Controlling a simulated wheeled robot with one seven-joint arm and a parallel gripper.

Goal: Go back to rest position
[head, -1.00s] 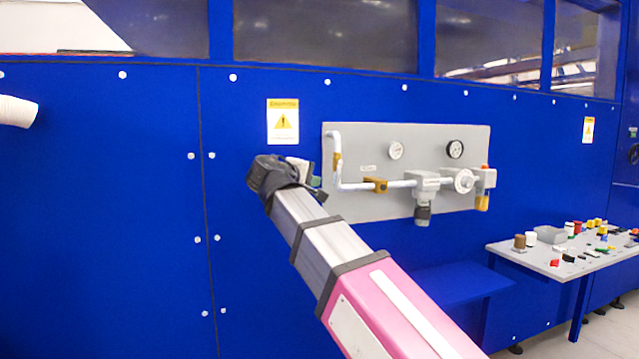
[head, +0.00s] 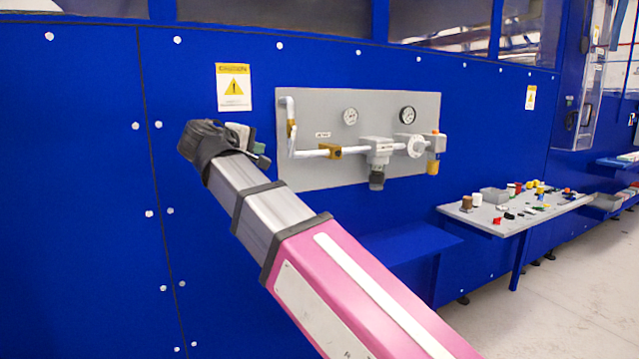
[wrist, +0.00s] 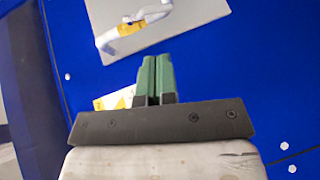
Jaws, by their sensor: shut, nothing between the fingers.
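My gripper (wrist: 156,80) shows in the wrist view as two green fingers pressed together, with nothing between them. In the head view my gripper (head: 262,158) is small and partly hidden behind my wrist, at the end of my pink and silver arm. The arm reaches up and left in front of the blue wall. The gripper appears left of the grey panel with pipes and overlaps nothing on it that I can make out.
A grey panel (head: 350,105) with pipes, gauges and a valve is on the blue wall (head: 70,220). A yellow warning sign (head: 234,88) hangs left of it. A blue shelf (head: 410,245) and a grey table (head: 470,213) with several small objects stand right. Floor (head: 570,300) is clear at right.

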